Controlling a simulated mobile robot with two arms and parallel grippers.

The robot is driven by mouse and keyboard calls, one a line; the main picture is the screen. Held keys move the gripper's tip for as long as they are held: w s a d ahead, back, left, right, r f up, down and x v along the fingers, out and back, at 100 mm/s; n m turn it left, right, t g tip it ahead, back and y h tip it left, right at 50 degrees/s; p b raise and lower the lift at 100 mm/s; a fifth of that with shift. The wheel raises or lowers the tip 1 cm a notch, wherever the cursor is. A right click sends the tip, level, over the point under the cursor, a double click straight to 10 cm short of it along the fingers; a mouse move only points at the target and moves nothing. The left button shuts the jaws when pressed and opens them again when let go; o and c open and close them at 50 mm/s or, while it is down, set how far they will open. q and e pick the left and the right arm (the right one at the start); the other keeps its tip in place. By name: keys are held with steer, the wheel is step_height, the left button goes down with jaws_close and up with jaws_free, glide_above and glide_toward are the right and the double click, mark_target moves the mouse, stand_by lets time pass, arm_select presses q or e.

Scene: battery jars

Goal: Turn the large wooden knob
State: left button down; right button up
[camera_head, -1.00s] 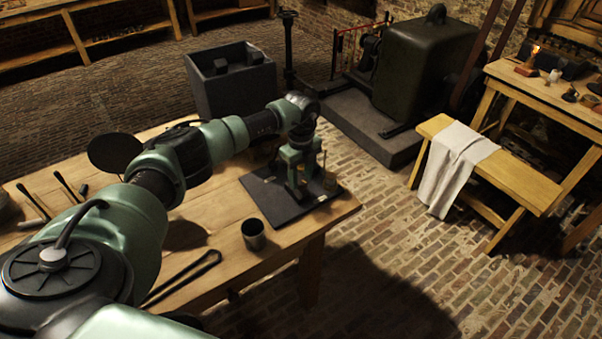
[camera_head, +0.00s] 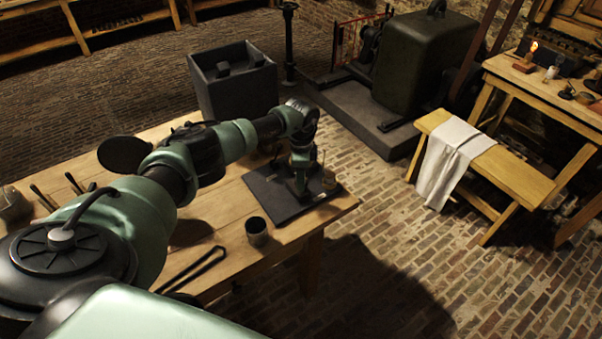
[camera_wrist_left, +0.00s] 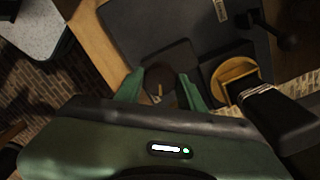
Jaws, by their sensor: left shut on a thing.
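The knob sits above a dark block on a black base plate (camera_wrist_left: 140,30). In the head view the base plate (camera_head: 262,190) lies near the right end of the wooden table, and my left gripper (camera_head: 300,172) points down over it. There my wrist and gripper hide the knob. My right gripper is not in view.
A dark metal cup (camera_head: 257,233) stands on the table (camera_head: 222,215) in front of the plate. Long dark tongs (camera_head: 200,265) lie nearer to me. A brass-coloured ring (camera_wrist_left: 235,72) and a dark cylinder sit close right of the fingers in the wrist view.

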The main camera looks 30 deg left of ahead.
arm_select(q)
steer(key=shift+w+r+n, duration=0.1)
steer(key=shift+r+n, duration=0.05)
steer(key=shift+n, duration=0.35)
steer(key=c, duration=0.9)
jaws_free()
steer(key=shift+o, duration=0.2)
step_height(320, 180, up, 8)
steer(key=shift+f+b, duration=0.15)
steer(key=shift+b, duration=0.35)
